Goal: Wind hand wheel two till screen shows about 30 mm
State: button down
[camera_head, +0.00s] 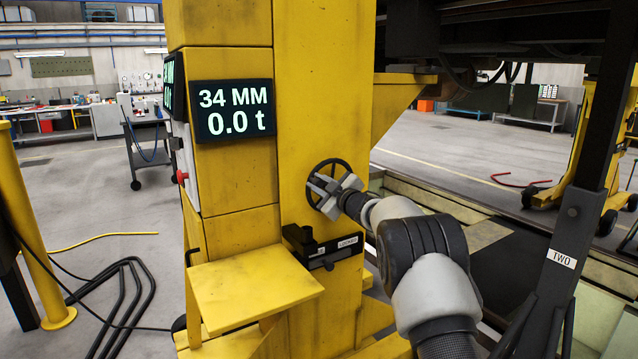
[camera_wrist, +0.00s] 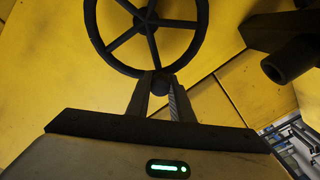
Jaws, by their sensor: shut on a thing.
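The black hand wheel (camera_head: 329,165) is mounted on the yellow lifting column. The screen (camera_head: 234,110) on the column reads 34 MM and 0.0 t. My gripper (camera_head: 325,190) is at the wheel, partly covering it in the head view. In the wrist view the wheel (camera_wrist: 149,18) shows its spokes and rim, and my gripper (camera_wrist: 160,90) is shut on the dark knob (camera_wrist: 160,84) at the rim's near edge. A label reading TWO (camera_head: 562,259) is on a dark post to the right.
A yellow shelf (camera_head: 255,285) juts out below the screen. A black lever box (camera_head: 325,245) with a label sits below the wheel. Cables (camera_head: 125,290) lie on the floor at left. A dark undercarriage (camera_head: 490,35) hangs at upper right.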

jog(key=shift+s+a+f+n+b, duration=0.15)
jog(key=shift+a+f+n+b, duration=0.05)
jog(key=shift+f+n+b, duration=0.55)
jog(key=shift+s+a+f+n+b, duration=0.15)
jog(key=shift+f+n+b, duration=0.3)
jog(key=shift+n, duration=0.4)
jog(key=c, duration=1.6)
grip_release()
jog(key=shift+w, duration=0.1)
jog(key=shift+o, duration=0.2)
jog(key=shift+d, duration=0.1)
jog(key=v, duration=1.7)
jog(key=shift+p, duration=0.35)
jog(key=shift+d+r, duration=0.1)
jog(key=shift+d, duration=0.05)
